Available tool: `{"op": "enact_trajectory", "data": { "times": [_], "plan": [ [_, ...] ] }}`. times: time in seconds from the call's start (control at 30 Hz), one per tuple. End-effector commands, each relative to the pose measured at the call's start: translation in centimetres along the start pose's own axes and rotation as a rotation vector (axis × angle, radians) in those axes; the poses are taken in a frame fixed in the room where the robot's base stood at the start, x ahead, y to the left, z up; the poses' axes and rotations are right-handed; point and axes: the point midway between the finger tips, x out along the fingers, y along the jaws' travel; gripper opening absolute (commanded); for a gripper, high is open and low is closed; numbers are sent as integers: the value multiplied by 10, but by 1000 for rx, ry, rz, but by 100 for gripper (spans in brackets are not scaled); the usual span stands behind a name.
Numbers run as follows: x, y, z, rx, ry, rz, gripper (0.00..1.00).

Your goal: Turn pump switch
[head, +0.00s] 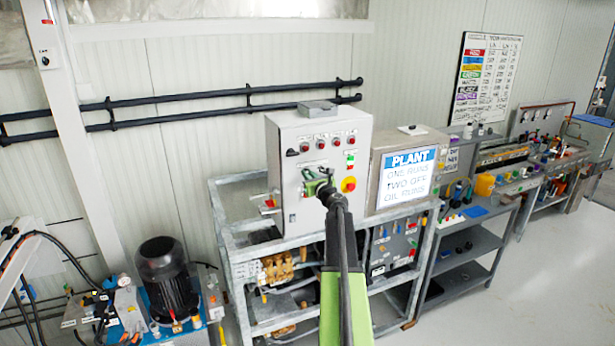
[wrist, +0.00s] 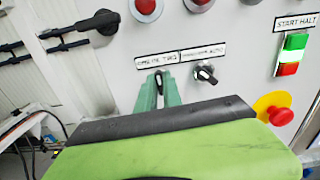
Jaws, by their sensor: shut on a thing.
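The grey control box (head: 287,160) stands on the metal frame in the middle of the head view. My gripper (head: 315,186) reaches to its front panel. In the wrist view, the green fingers of my gripper (wrist: 161,94) are closed around a dark switch knob (wrist: 159,82). The knob sits below a white label (wrist: 157,60) that seems to read "ONE OIL TWO". The fingers hide most of this knob, so its exact angle cannot be told. A second black selector (wrist: 206,75) sits just to the right under its own label.
A red emergency button (wrist: 281,116) on yellow and a green-and-red start/halt switch (wrist: 291,54) are to the right. Red lamps (wrist: 148,8) sit above. A "PLANT" sign (head: 408,178) stands right of the box. A black motor (head: 165,275) is at lower left.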

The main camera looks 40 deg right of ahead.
Motion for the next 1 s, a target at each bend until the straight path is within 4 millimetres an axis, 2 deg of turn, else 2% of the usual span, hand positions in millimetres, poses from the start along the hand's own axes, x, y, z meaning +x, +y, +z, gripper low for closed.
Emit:
{"op": "enact_trajectory", "data": {
  "times": [0.7, 1.0],
  "plan": [
    [0, 2, 0, -539, -1, 2, 0],
    [0, 2, -1, -685, -1, 1, 0]
  ]
}}
